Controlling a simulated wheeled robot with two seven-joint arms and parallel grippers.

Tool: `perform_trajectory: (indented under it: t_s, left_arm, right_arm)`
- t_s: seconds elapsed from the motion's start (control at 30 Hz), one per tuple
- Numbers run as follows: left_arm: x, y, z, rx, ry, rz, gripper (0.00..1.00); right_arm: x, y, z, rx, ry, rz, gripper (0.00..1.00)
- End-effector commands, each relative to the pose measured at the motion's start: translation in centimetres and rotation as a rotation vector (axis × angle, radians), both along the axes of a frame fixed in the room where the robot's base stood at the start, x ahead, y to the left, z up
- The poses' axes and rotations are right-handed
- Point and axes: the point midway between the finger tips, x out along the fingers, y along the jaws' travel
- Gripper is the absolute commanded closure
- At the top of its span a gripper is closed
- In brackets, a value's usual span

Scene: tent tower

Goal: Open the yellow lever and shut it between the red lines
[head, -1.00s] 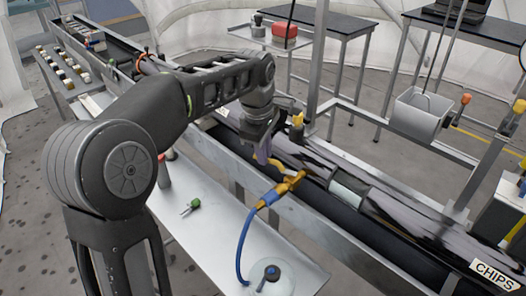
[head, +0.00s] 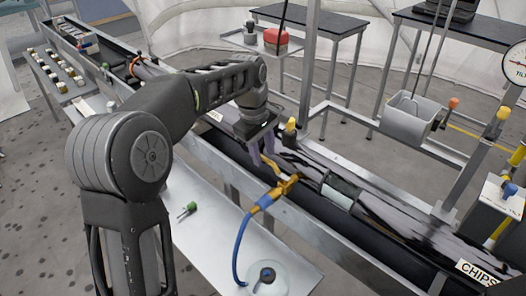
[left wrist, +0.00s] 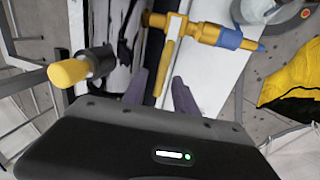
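The yellow lever (left wrist: 168,66) is a narrow bar on a brass valve (left wrist: 185,29), beside the long trough. It also shows in the head view (head: 273,168), small and partly hidden by my left gripper. The brass valve (head: 284,187) has a blue hose fitting on its near side. My left gripper (head: 262,150) is open just above the lever. In the left wrist view its two fingers (left wrist: 160,92) stand apart, with the lever's end in line with the gap between them. I cannot tell whether they touch it. I cannot make out the red lines. My right gripper is out of view.
A yellow knob (head: 290,127) stands on the trough edge close to the gripper. A blue hose (head: 238,245) curves down to the metal side shelf (head: 206,232), where a green-handled tool (head: 187,210) lies. A grey bucket (head: 408,115) hangs at the right.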

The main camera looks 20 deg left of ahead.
Motion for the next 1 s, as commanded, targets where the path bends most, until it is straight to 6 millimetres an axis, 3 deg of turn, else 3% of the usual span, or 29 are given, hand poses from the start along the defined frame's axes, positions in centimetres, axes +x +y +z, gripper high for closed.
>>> perform_trajectory:
  t_s: [0.27, 0.47, 0.7, 1.0]
  left_arm:
    - [0.0, 0.0, 0.3, -0.001, -0.001, 0.001, 0.66]
    - [-0.4, 0.2, 2.5, 0.000, -0.003, 0.000, 0.66]
    - [-1.1, 0.4, 6.3, 0.000, -0.003, 0.000, 0.66]
    - [-1.5, 0.5, 7.7, 0.000, 0.001, 0.000, 0.66]
  right_arm:
    - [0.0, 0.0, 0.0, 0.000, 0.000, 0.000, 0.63]
    - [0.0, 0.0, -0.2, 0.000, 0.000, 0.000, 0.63]
    - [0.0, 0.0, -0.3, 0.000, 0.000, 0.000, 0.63]
    - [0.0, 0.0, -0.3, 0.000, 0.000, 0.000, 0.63]
